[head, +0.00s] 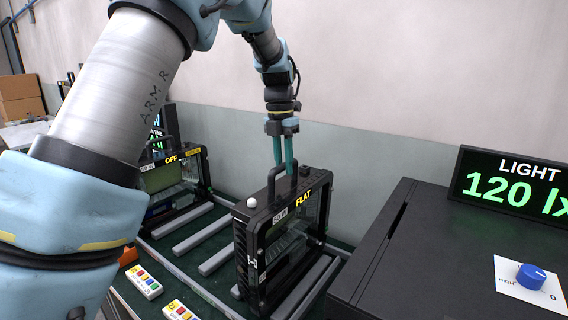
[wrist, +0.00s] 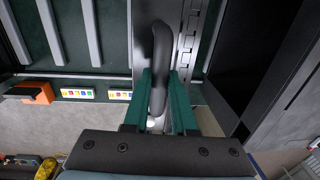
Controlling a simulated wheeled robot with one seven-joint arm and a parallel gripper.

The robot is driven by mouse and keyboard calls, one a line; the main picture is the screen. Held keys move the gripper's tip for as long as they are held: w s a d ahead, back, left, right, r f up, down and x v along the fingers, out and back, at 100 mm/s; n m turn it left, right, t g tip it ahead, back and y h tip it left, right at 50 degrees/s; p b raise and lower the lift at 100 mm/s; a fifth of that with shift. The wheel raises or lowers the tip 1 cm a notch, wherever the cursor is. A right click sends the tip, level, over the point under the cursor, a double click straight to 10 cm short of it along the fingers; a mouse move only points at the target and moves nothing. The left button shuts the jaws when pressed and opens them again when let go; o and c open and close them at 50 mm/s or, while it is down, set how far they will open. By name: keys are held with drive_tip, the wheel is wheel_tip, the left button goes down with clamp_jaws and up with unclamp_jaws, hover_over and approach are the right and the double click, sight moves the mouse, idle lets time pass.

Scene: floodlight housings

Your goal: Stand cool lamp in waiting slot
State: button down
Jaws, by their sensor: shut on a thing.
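A black floodlight lamp (head: 285,228) with a yellow FLAT label stands upright at the right end of the bench's rails. Its dark handle (wrist: 162,45) shows from above in the wrist view. My gripper (head: 284,168) comes down from above with its teal fingers shut on this handle; in the wrist view the fingers (wrist: 163,80) lie on both sides of it. A second black lamp (head: 176,190), labelled OFF, stands upright among the rails at the left. I cannot tell whether the held lamp's base touches the bench.
Grey rails (head: 192,232) on the green bench leave open slots between the two lamps. Small boxes with coloured buttons (head: 144,281) line the front edge. A black case (head: 415,255) stands close at right, with a 120 lx display (head: 510,188) and blue knob (head: 531,276).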

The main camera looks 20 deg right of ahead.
sight(284, 186)
drive_tip(key=shift+d+f+b, duration=0.1)
drive_tip(key=shift+f+b, duration=0.4)
drive_tip(key=shift+f, duration=0.5)
idle(0.5)
drive_tip(key=shift+s+f, duration=0.2)
drive_tip(key=shift+f, duration=0.9)
idle(1.9)
drive_tip(key=c, duration=1)
unclamp_jaws()
drive_tip(key=o, duration=0.4)
drive_tip(key=shift+w+r, duration=0.1)
drive_tip(key=shift+c, duration=0.2)
